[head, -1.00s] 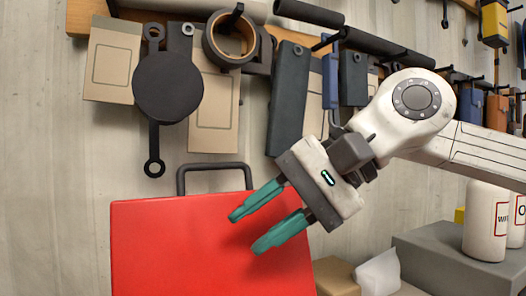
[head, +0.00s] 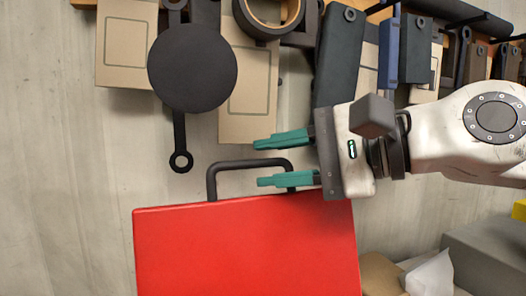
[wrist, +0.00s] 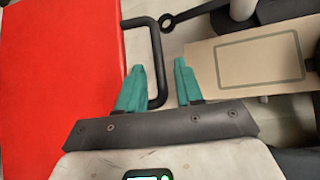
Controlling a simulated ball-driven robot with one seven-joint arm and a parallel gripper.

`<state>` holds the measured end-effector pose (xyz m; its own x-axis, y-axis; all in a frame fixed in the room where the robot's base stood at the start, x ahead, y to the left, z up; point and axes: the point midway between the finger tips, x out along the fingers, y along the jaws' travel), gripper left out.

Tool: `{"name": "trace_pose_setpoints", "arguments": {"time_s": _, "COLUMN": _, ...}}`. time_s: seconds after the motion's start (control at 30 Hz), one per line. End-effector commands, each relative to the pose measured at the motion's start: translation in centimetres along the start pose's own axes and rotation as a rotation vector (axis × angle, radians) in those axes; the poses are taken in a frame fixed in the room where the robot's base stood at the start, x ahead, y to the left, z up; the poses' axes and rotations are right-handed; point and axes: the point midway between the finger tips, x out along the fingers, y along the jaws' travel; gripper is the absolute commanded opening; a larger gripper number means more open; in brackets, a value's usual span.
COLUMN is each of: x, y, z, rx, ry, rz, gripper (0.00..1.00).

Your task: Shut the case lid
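A red case (head: 245,250) shows at the bottom of the head view, with a dark looped handle (head: 212,182) on its far edge. Its flat red face also fills the left of the wrist view (wrist: 60,80). I cannot tell from this angle whether the lid is open or shut. My gripper (head: 256,162) is open, with its teal fingers apart and pointing left across the handle area. In the wrist view, the handle's bar (wrist: 158,60) appears between the open fingers. I cannot tell whether they touch it.
Behind the case is a board with hanging tools, including a round black pan-like piece (head: 192,68), cardboard-coloured packs (head: 249,105) and a tape roll (head: 284,15). A grey box (head: 490,250) and crumpled white paper (head: 430,274) lie at right. The pale wall at left is clear.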

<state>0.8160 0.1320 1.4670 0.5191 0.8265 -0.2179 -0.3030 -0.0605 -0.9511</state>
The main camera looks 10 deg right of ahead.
Motion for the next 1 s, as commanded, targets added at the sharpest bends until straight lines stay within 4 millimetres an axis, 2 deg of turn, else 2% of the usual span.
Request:
{"name": "trace_pose_setpoints", "arguments": {"time_s": 0.2, "x": 2.0, "y": -0.1, "z": 0.0, "rx": 0.0, "ry": 0.001, "rz": 0.0, "gripper": 0.36}}
{"name": "trace_pose_setpoints", "arguments": {"time_s": 0.53, "x": 2.2, "y": 0.0, "z": -0.1, "rx": 0.0, "ry": 0.001, "rz": 0.0, "gripper": 0.36}}
{"name": "trace_pose_setpoints", "arguments": {"time_s": 0.9, "x": 2.2, "y": 0.0, "z": 0.0, "rx": 0.0, "ry": 0.001, "rz": 0.0, "gripper": 0.0}}
{"name": "trace_pose_setpoints", "arguments": {"time_s": 1.0, "x": 2.2, "y": 0.0, "z": 0.0, "rx": 0.0, "ry": 0.001, "rz": 0.0, "gripper": 0.0}}
